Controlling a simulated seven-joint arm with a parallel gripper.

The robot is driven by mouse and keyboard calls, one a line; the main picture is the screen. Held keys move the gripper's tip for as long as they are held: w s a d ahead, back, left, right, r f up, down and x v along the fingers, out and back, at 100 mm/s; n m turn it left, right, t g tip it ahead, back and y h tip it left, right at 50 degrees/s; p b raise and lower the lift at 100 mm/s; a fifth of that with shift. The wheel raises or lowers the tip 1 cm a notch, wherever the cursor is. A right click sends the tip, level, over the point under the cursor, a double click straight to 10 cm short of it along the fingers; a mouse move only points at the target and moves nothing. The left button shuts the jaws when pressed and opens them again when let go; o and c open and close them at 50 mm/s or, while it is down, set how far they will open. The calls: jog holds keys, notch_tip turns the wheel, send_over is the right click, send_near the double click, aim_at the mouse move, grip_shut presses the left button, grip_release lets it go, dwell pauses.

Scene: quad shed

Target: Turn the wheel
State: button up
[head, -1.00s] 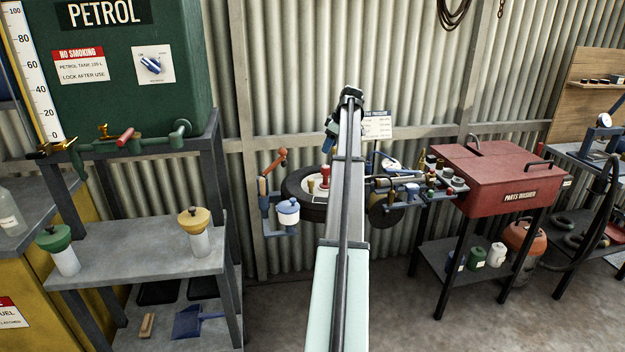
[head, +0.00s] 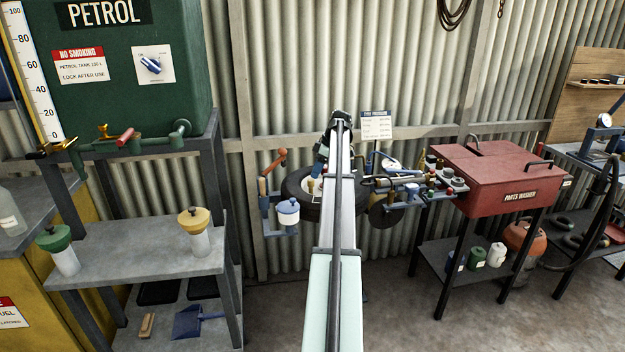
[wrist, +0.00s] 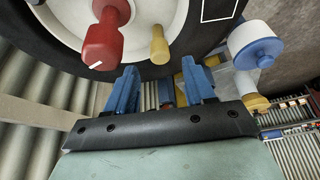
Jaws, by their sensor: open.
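The wheel is a black tyre (head: 293,187) with a white hub, mounted by the corrugated wall, partly hidden behind my arm in the head view. In the wrist view the tyre (wrist: 60,45) fills the top, and its white hub (wrist: 140,22) carries a red knob (wrist: 103,40) and a shorter tan peg (wrist: 159,45). My gripper (wrist: 160,85) is open, its two blue fingers apart with nothing held between them. The fingers point toward the tyre's lower edge, below the knob and peg. Whether they touch the tyre I cannot tell.
A white pot with a blue lid (head: 288,212) sits on a bracket left of the wheel. A shelf of small tools (head: 415,195) and the red parts washer (head: 500,175) stand to the right. A grey shelf unit (head: 150,260) stands at left.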

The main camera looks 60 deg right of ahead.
jog(key=shift+x, duration=2.5)
grip_shut()
